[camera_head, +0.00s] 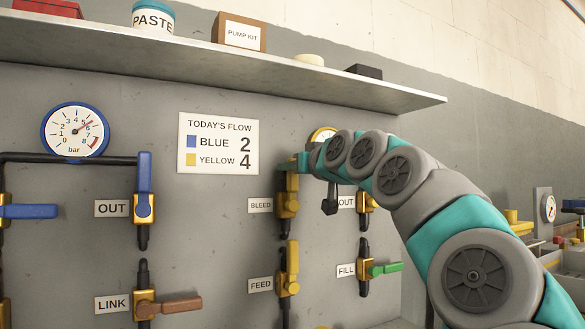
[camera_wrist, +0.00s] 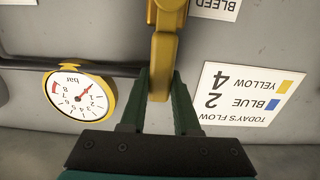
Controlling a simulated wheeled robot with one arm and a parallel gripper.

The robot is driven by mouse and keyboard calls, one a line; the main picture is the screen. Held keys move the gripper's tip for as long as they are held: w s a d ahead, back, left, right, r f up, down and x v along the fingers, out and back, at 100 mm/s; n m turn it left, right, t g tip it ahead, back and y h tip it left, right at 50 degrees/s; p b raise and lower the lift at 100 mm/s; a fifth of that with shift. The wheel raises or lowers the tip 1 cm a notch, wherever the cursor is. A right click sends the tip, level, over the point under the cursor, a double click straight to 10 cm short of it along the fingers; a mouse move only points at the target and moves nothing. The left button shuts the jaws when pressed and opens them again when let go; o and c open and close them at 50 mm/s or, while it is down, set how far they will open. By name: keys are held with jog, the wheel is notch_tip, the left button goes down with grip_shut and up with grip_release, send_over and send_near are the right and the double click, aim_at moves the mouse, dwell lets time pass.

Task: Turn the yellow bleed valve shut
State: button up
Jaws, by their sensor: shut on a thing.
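The yellow bleed valve (camera_head: 287,205) is on the grey wall panel, just right of its "BLEED" label (camera_head: 260,205). Its yellow handle (camera_head: 292,181) points up, in line with the valve's vertical pipe. In the wrist view, which is upside down, the handle (camera_wrist: 160,66) runs down from the valve body between my green fingers. My gripper (camera_head: 301,161) is shut on the handle near its free end; it also shows in the wrist view (camera_wrist: 172,92). My wrist hides part of the handle's tip in the head view.
A yellow-rimmed gauge (camera_wrist: 80,96) is beside the handle, mostly hidden by my arm in the head view. A shelf (camera_head: 230,67) runs above. The feed valve (camera_head: 288,280) is below. Right of it, the fill valve (camera_head: 364,268) has a green handle. A flow sign (camera_head: 218,143) hangs left.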

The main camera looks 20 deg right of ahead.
grip_shut()
dwell(0.8)
